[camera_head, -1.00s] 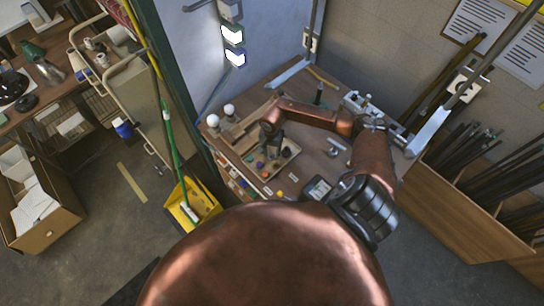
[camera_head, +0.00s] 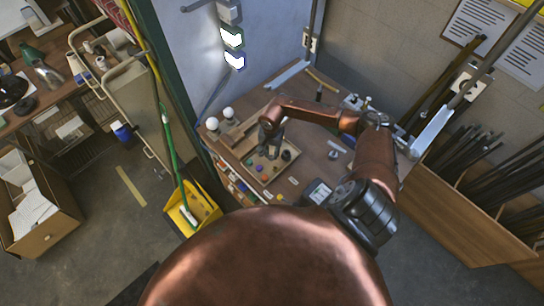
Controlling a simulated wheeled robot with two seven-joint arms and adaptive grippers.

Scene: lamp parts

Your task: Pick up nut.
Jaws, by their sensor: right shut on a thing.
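My right gripper (camera_head: 272,151) is over the back part of a shallow beige tray (camera_head: 266,184) on the workbench, pointing down. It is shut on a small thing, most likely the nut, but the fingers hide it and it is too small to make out. Small coloured parts lie in the tray, among them a purple one (camera_head: 263,169) and a dark round one (camera_head: 287,155). My left gripper is not in view.
Two white bulbs (camera_head: 228,112) stand on the bench (camera_head: 315,150) left of the tray. A dark device with a pale screen (camera_head: 319,192) lies near the bench's front edge. A metal fixture (camera_head: 356,103) stands at the back right. A yellow dustpan (camera_head: 192,208) is on the floor.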

